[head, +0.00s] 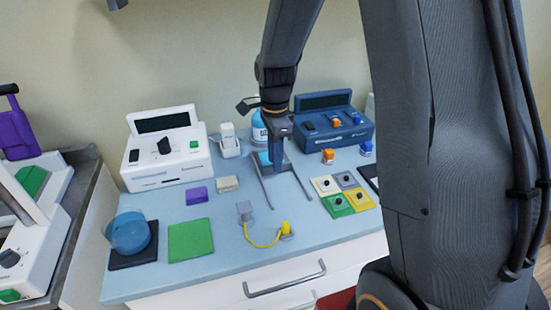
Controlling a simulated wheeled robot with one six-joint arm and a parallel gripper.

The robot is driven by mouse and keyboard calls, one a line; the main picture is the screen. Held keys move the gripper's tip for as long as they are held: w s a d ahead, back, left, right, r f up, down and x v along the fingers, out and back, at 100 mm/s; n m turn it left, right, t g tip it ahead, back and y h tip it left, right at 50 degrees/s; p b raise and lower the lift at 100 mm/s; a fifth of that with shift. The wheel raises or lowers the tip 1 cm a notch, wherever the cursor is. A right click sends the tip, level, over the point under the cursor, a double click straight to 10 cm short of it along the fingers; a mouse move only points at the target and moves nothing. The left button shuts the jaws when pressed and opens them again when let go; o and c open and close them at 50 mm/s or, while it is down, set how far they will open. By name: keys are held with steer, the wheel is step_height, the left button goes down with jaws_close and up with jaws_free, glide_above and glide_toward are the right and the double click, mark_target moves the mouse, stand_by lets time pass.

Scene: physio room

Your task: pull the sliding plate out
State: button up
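Two thin grey rails (302,184) lie side by side on the light blue tabletop, near its middle. A small blue piece (264,158) shows at their far end, partly hidden by my gripper; I cannot tell whether it is the sliding plate. No other plate shows clearly between the rails. My gripper (276,162) points down at the far end of the rails, close to the blue piece. Its fingertips are too small and overlapped to tell whether they are open, shut or touching anything.
A white device (190,160) stands left, a dark blue device (345,132) right, behind the rails. Knobbed colour tiles (337,205) lie right of the rails. A yellow cable (262,243), green pad (190,240) and blue bowl (130,233) are nearer. A drawer handle (285,285) projects in front.

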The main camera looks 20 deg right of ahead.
steer(key=shift+f, duration=0.55)
jaws_close()
